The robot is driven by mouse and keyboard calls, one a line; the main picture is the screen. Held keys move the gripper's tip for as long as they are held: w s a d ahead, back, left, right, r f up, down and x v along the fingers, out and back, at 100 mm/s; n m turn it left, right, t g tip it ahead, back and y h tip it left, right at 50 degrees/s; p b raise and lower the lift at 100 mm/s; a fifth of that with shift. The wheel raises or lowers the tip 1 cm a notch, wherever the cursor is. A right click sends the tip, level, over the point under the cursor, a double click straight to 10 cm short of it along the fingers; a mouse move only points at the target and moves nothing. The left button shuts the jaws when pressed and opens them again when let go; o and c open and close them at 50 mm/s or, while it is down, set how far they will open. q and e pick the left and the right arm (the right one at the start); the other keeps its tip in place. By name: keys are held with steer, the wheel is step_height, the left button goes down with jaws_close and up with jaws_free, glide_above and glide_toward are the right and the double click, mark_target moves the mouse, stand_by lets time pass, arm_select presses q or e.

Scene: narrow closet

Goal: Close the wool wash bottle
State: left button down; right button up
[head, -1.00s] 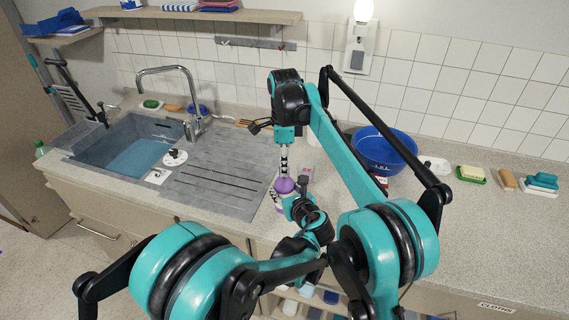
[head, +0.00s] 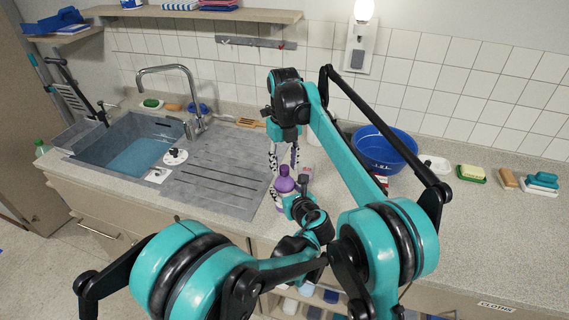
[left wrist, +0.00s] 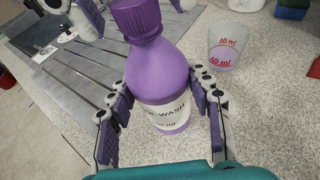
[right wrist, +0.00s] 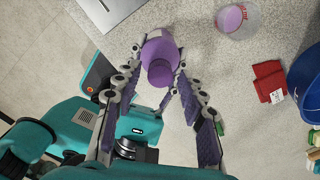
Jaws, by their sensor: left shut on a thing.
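The purple wool wash bottle (head: 283,196) stands upright near the counter's front edge, right of the sink's drainboard. Its ribbed purple cap (left wrist: 136,18) sits on the neck; whether it is fully tight I cannot tell. The bottle's white label (left wrist: 165,112) faces my left wrist camera. My left gripper (left wrist: 163,118) is shut around the bottle's body. My right gripper (head: 284,160) points down above the bottle with its fingers spread and nothing held. In the right wrist view the cap (right wrist: 160,73) lies between those open fingers, apart from them.
A clear measuring cup (left wrist: 228,48) with red marks stands close behind the bottle; a little purple shows in it from above (right wrist: 238,22). A red packet (right wrist: 268,82) and a blue basin (head: 384,150) stand to the right. The sink (head: 120,150) is left.

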steer(key=shift+r, duration=2.25)
steer(key=shift+c, duration=0.4)
